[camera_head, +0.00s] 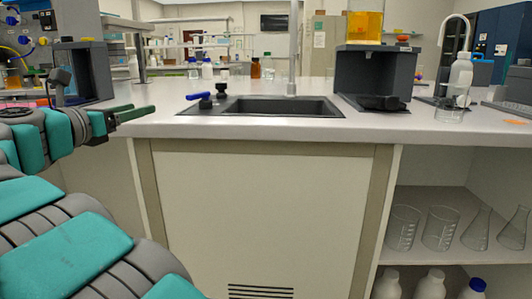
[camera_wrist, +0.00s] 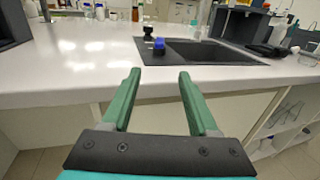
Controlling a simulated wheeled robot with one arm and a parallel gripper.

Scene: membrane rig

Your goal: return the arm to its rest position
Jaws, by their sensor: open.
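My gripper (camera_wrist: 158,88) shows in the wrist view with its two green fingers spread apart and nothing between them. In the head view my gripper (camera_head: 148,110) is at the left, in front of the lab bench near its front edge, pointing right. My teal and grey arm fills the left side of that view. The bench top (camera_head: 310,126) lies just beyond the fingers in the wrist view. I cannot tell the exact gap between the fingers and the bench edge.
A black sink (camera_head: 290,106) with blue-handled tap (camera_head: 202,98) is set in the bench. A dark grey device (camera_head: 375,72) with an orange top stands right of it, another dark device (camera_head: 82,72) at left. Beakers (camera_head: 440,228) and flasks sit on a shelf below. Bench front is clear.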

